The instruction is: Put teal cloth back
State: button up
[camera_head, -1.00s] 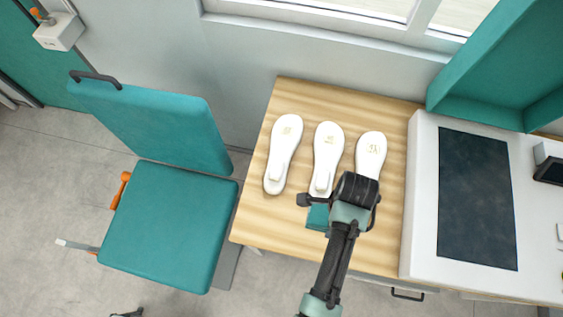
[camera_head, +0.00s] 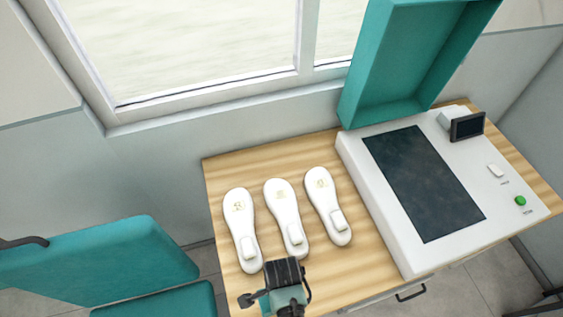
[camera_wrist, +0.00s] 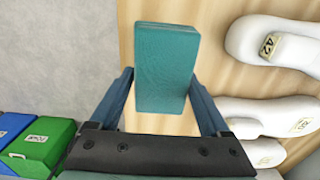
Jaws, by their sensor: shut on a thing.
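The teal cloth (camera_wrist: 166,62) is a folded, block-shaped piece in the wrist view. It sits between the two blue fingers of my gripper (camera_wrist: 163,82), which is shut on it. The pale wood table top shows behind the cloth. In the head view my gripper (camera_head: 278,290) is over the front part of the wood table (camera_head: 325,262), close in front of the white insoles. The cloth is not clearly visible there, as my wrist covers that spot.
Three white insoles (camera_head: 287,215) lie in a row on the table. A white machine (camera_head: 372,190) with a dark panel and raised teal lid (camera_head: 405,60) stands right of them. A teal chair (camera_head: 105,258) is at left. The wrist view shows green (camera_wrist: 38,143) and blue boxes low at left.

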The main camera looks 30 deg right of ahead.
jog(key=shift+f, duration=1.9)
jog(key=shift+f, duration=0.1)
jog(key=o, duration=1.2)
jog(key=shift+c, duration=0.2)
notch_tip(320, 180, up, 12)
jog(key=shift+r, duration=0.15)
